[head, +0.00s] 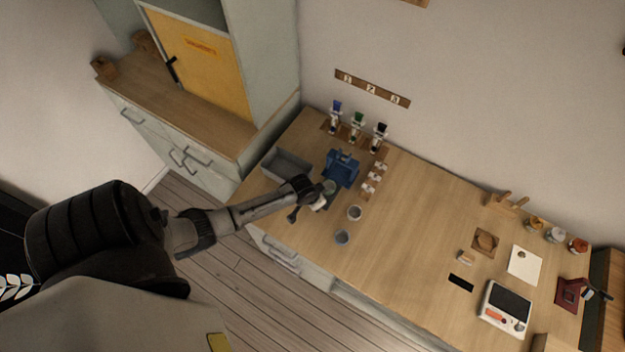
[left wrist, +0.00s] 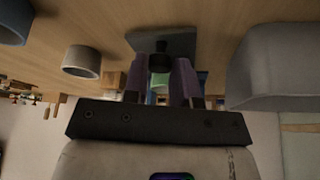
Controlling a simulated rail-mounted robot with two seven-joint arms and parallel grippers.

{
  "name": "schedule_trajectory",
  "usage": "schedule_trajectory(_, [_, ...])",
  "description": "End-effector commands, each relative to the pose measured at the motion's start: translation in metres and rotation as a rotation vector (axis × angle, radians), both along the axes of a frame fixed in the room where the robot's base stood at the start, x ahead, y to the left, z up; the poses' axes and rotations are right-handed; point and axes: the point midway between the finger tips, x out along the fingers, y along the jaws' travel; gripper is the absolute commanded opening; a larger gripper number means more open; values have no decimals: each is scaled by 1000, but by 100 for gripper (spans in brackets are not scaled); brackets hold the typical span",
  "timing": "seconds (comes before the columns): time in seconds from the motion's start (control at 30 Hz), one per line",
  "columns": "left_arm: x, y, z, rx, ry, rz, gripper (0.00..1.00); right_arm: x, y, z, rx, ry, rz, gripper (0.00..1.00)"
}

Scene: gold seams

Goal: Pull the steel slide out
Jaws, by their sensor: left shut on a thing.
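My left gripper (head: 322,199) is at the front of a blue tool (head: 342,168) on the wooden bench. In the left wrist view its two purple-grey fingers (left wrist: 163,72) close around a dark knob (left wrist: 160,60). The knob sits against a flat grey metal plate (left wrist: 172,43), which looks like the steel slide. How far the slide is out of the blue tool cannot be told, because the gripper and arm cover its front. A pale green round part shows behind the fingers. My right gripper is in neither view.
A grey tray (head: 287,164) stands left of the blue tool. Tubes (head: 357,124) stand in a rack behind, with small white pieces (head: 372,180) beside. The bench middle (head: 420,210) is clear.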

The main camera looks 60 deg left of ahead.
Motion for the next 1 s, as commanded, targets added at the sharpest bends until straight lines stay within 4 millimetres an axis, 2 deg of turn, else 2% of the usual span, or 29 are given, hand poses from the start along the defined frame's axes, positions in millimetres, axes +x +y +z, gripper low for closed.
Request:
schedule_trajectory(0.37, [-1, -5, 0, 2, 0, -8, 0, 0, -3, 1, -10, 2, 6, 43])
schedule_trajectory(0.4, [-1, -5, 0, 2, 0, -8, 29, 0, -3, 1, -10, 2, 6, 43])
schedule_trajectory(0.63, [-1, -5, 0, 2, -1, -8, 51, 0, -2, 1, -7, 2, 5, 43])
schedule_trajectory(0.87, [-1, -5, 0, 1, -1, -8, 51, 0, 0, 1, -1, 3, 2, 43])
schedule_trajectory(1.0, [-4, -5, 8, 1, -1, -8, 51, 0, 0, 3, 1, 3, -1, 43])
